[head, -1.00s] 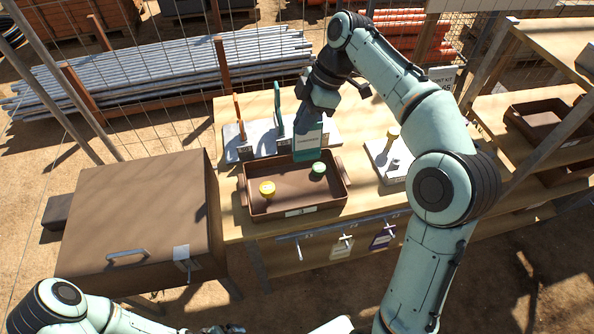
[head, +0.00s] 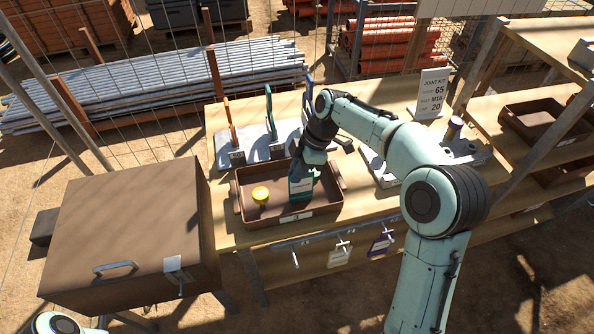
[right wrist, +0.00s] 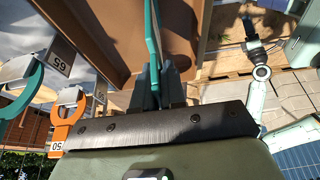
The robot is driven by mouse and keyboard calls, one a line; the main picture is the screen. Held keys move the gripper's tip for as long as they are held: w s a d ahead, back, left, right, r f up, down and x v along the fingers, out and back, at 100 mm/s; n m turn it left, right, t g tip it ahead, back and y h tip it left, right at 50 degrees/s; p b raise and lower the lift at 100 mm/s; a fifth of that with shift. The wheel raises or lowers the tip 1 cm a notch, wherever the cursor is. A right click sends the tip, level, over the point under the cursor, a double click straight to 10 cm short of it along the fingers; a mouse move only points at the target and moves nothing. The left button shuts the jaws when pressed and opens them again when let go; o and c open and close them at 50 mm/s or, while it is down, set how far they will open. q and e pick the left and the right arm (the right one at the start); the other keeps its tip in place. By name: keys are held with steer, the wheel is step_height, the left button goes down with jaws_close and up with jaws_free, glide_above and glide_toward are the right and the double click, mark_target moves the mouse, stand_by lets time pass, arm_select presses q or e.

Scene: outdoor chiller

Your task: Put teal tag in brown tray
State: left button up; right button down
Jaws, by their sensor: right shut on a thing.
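The brown tray (head: 246,222) sits on the wooden bench, with a yellow cap (head: 261,194) inside at its left. My right gripper reaches down over the right half of the tray; its fingertips are hidden in the head view. In the right wrist view my right gripper (right wrist: 160,72) is shut on a thin teal piece, which I take as the teal tag (right wrist: 152,32), seen edge-on. Beside it shows the brown tray (right wrist: 92,28). A left arm link of mine shows at the head view's lower left; in the wrist view my left gripper (right wrist: 248,30) appears small, its jaws unclear.
A cream tag (head: 341,249) and a purple tag (head: 381,244) hang on front hooks; the left hook (head: 295,256) is bare. Orange (head: 231,122) and teal (head: 270,112) wrenches stand behind the tray. A brown box (head: 125,220) stands left, another tray (head: 545,120) right.

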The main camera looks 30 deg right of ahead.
steer(key=shift+r, duration=0.1)
steer(key=c, duration=1.6)
jaws_free()
steer(key=shift+f, duration=0.2)
steer(key=o, duration=0.4)
steer(key=shift+r, duration=0.3)
arm_select(q)
steer(key=w+r+p, duration=0.2)
steer(key=shift+w+r, duration=0.1)
steer(key=shift+r, duration=0.25)
arm_select(e)
steer(key=v, duration=1.2)
